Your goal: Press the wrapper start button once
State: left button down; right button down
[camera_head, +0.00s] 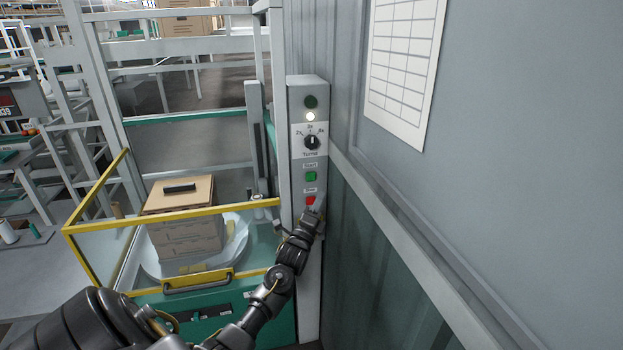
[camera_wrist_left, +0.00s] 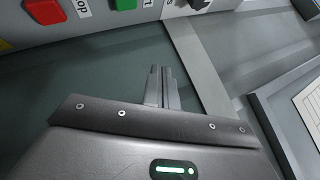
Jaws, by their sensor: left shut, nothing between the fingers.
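The wrapper control post (camera_head: 308,230) stands upright in the middle of the head view. The green Start button (camera_head: 311,176) is on its face, above the red Stop button (camera_head: 310,201). In the left wrist view the green button (camera_wrist_left: 125,4) is cut by the top edge, with the red button (camera_wrist_left: 43,12) to its left. My left gripper (camera_head: 319,203) is shut and empty, below the green button and close beside the red one. In the left wrist view its fingertips (camera_wrist_left: 160,69) appear apart from both buttons. My right gripper is not in view.
A turn knob (camera_head: 311,142), a lit white lamp (camera_head: 311,117) and a dark green lamp (camera_head: 310,101) sit higher on the post. A yellow-framed guard (camera_head: 170,216) and wrapped boxes (camera_head: 188,236) stand left. A grey wall (camera_head: 500,180) closes off the right.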

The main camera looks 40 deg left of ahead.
aim_at(311, 177)
pick_arm(q)
jog(key=shift+a+f, duration=0.1)
jog(key=shift+w+a+b, duration=0.85)
jog(key=shift+a+b, duration=0.1)
jog(key=shift+a, duration=0.25)
jog(key=shift+w+a+b, duration=0.85)
jog(key=shift+a+b, duration=0.15)
jog(key=shift+a, duration=0.15)
jog(key=shift+w+a+b, duration=0.85)
jog(key=shift+a+b, duration=0.1)
jog(key=shift+a, duration=0.25)
jog(key=shift+w+a+b, duration=0.2)
jog(key=shift+a+b, duration=0.15)
